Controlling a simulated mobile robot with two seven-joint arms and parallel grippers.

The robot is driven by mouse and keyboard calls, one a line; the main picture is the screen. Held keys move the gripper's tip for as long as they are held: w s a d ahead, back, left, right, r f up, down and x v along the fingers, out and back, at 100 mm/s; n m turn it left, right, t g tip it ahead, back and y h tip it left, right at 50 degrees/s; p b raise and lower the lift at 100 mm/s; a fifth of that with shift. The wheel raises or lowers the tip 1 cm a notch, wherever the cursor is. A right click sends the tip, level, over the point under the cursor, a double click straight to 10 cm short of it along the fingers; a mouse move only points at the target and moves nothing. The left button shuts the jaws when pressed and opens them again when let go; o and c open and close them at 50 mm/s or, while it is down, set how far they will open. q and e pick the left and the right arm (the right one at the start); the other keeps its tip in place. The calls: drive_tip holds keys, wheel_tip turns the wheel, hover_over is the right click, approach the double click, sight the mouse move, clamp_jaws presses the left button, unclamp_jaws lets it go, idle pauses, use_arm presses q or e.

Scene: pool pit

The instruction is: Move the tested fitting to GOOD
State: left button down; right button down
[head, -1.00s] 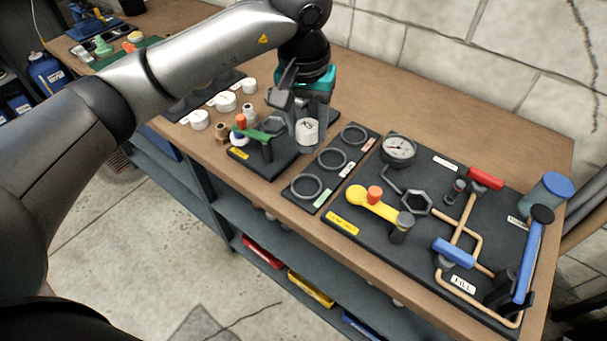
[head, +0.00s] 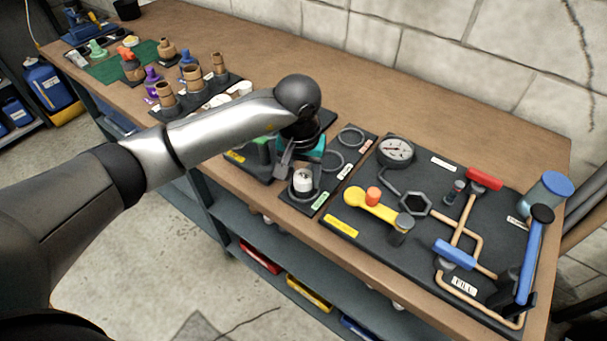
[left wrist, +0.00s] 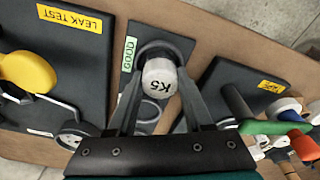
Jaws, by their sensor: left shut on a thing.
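The fitting (head: 303,181) is a white cap marked K5, also clear in the left wrist view (left wrist: 159,80). My left gripper (head: 302,174) is shut on it, with one finger on each side in the left wrist view (left wrist: 160,76). The fitting is at the near ring of the dark sorting plate, beside the green GOOD label (left wrist: 130,54). The ring is mostly hidden behind the fitting, and I cannot tell whether the fitting touches the plate. My right gripper is not in view.
Two more rings lie behind on the same plate, the far one (head: 351,137) empty. The leak test board (head: 350,228) with its yellow lever (head: 372,204) and gauge (head: 396,150) stands to the right. A dark stand with a green-handled tool (left wrist: 262,127) is on the other side.

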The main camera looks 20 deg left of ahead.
sight(301, 181)
use_arm(q)
drive_tip(key=shift+f, duration=0.1)
drive_tip(key=shift+c, duration=1.4)
unclamp_jaws()
wheel_tip(301, 181, up, 12)
drive_tip(key=s, duration=0.1)
drive_tip(key=shift+s+p, duration=0.25)
drive_tip(key=shift+p, duration=0.2)
